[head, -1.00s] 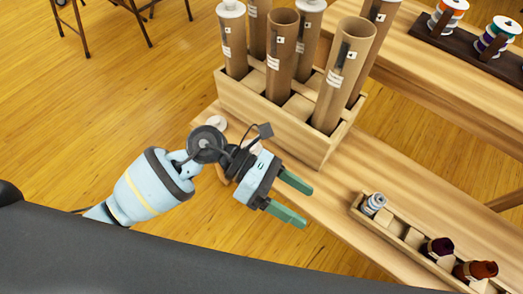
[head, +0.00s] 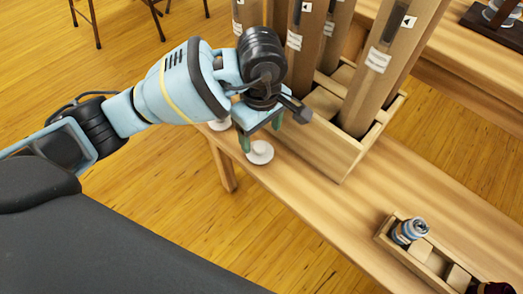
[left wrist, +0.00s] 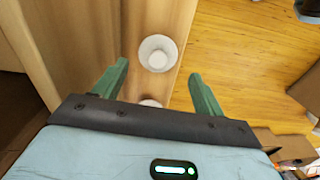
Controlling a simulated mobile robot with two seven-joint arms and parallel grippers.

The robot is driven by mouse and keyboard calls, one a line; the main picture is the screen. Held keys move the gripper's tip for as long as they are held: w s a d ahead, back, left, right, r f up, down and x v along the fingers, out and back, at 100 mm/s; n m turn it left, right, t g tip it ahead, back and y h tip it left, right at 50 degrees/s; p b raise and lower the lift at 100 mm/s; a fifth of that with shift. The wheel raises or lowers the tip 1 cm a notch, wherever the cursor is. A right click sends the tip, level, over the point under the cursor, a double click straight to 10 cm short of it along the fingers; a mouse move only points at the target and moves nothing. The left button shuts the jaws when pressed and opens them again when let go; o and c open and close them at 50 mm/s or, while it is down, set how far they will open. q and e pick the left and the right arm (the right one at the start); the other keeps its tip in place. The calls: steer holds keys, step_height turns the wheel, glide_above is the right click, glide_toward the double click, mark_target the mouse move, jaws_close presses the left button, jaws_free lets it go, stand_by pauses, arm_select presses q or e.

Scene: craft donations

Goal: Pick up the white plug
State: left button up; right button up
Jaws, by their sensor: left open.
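Two white round plugs show on the wooden table near its front-left edge. One white plug (head: 260,153) sits just beyond the fingertips in the head view. The other white plug (head: 220,124) is partly hidden by my left arm. My left gripper (head: 261,131) is open and empty, its green fingers pointing down above the table. In the left wrist view, one plug (left wrist: 157,54) lies ahead, between the lines of the fingers (left wrist: 158,72). Another plug (left wrist: 150,103) is mostly hidden behind the gripper body. My right gripper is not in view.
A wooden rack (head: 335,155) with tall cardboard tubes (head: 386,65) stands close to the right of my left gripper. A low wooden tray (head: 385,238) with a blue-and-white spool (head: 409,230) is at the lower right. The table between them is clear.

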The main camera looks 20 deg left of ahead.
mark_target(260, 147)
arm_select(q)
step_height(260, 147, down, 2)
steer(key=shift+f+b, duration=0.1)
steer(key=shift+b, duration=0.2)
steer(key=shift+f, duration=0.2)
steer(key=f, duration=0.1)
steer(key=f+b, duration=0.1)
steer(key=f, duration=0.1)
steer(key=f+b, duration=0.1)
steer(key=shift+w+a+f, duration=0.2)
steer(key=shift+a+f, duration=0.05)
steer(key=shift+a, duration=0.05)
steer(key=shift+f, duration=0.25)
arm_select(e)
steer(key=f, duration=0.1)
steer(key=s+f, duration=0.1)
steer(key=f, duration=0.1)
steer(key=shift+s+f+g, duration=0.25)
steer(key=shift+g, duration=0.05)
arm_select(q)
steer(key=shift+r, duration=0.1)
steer(key=shift+c, duration=0.4)
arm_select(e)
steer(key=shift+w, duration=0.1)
arm_select(q)
steer(key=c, duration=0.6)
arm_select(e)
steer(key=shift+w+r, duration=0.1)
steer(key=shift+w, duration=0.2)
